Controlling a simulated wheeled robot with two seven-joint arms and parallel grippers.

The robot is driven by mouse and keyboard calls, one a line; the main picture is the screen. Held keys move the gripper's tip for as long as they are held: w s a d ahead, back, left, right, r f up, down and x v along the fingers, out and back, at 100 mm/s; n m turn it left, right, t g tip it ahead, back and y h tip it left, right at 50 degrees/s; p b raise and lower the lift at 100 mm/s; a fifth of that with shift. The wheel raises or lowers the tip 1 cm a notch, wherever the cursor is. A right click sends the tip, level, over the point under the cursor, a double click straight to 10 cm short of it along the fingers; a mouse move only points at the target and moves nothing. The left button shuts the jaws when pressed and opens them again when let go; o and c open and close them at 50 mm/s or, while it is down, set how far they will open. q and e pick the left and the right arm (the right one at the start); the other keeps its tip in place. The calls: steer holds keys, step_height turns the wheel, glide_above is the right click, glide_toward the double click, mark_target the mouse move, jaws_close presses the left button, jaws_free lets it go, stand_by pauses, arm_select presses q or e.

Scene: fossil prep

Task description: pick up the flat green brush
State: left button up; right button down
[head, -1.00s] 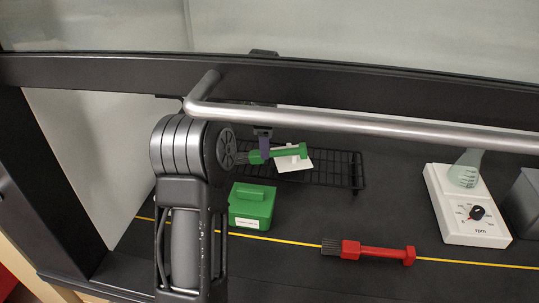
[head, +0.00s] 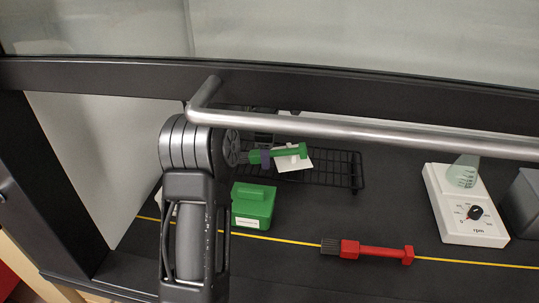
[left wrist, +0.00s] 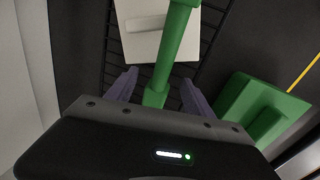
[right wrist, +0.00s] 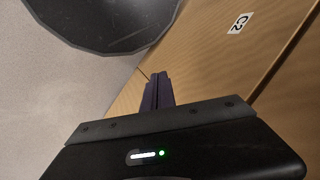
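The flat green brush (head: 290,151) lies over the black wire rack (head: 335,170), its dark bristles toward the left, partly hidden by my left arm. In the left wrist view the green brush (left wrist: 178,35) runs between the two purple fingers. My left gripper (head: 265,158) is at the brush near its bristle end. In the left wrist view the left gripper (left wrist: 157,90) is open, with a finger on each side of the brush and gaps showing. My right gripper (right wrist: 158,92) is shut and empty, outside the head view.
A green lidded box (head: 250,208) stands in front. A red brush (head: 375,251) lies near the yellow line. A stirrer (head: 465,215) with a flask (head: 464,172) is right. A metal bar (head: 370,131) crosses above.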

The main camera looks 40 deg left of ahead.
arm_select(q)
jaws_close()
stand_by(0.5)
step_height(320, 180, up, 10)
stand_by(0.6)
stand_by(0.5)
